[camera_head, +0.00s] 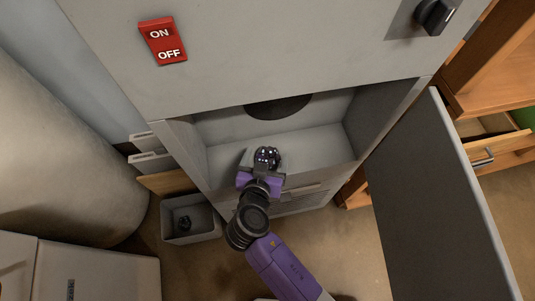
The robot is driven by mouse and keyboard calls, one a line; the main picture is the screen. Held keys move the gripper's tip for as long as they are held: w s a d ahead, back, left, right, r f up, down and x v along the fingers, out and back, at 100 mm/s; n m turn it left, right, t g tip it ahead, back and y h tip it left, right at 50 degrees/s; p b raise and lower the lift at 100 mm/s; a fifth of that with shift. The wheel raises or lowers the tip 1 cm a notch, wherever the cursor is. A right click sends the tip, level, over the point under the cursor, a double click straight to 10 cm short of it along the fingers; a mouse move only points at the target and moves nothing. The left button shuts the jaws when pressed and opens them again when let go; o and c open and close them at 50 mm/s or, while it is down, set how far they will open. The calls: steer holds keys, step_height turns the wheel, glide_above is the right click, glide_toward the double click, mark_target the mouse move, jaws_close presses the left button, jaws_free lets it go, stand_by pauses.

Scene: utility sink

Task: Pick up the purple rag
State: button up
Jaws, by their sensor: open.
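I cannot make out a purple rag apart from my own arm. The purple at the wrist looks like part of my arm. My gripper (265,158) is open and reaches into the front of the open compartment (312,146) of the grey cabinet, above its floor. The fingers are mostly hidden behind my wrist, so what lies just beyond them cannot be seen.
The cabinet door (425,195) stands open at the right. A red ON/OFF switch (162,41) and a black knob (435,16) are on the front above. A grey bin (190,236) with a dark object inside stands at lower left. Wooden shelving (495,65) is at the right.

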steer(key=shift+x, duration=1.1)
steer(key=c, duration=1.4)
steer(key=shift+r, duration=0.15)
